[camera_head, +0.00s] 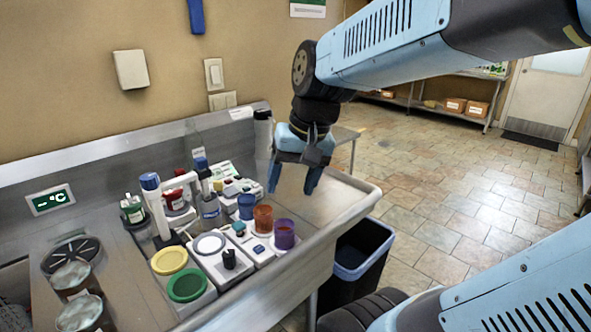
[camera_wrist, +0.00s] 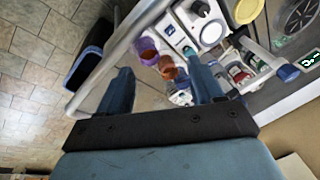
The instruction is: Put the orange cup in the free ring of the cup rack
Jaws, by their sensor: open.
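My gripper (camera_head: 291,184) is open and empty, pointing down, above the worktop's right part. It is higher than the cups, right of and behind the orange cup. I cannot clearly make out the cup rack or which ring is free.
Left of the cups are a white-topped device (camera_head: 210,244), a yellow disc (camera_head: 169,261) and a green disc (camera_head: 187,284). A blue-topped tap-like post (camera_head: 153,200) and several jars stand behind. The worktop has a raised rim (camera_head: 345,207); a dark bin (camera_head: 361,248) stands beyond it.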

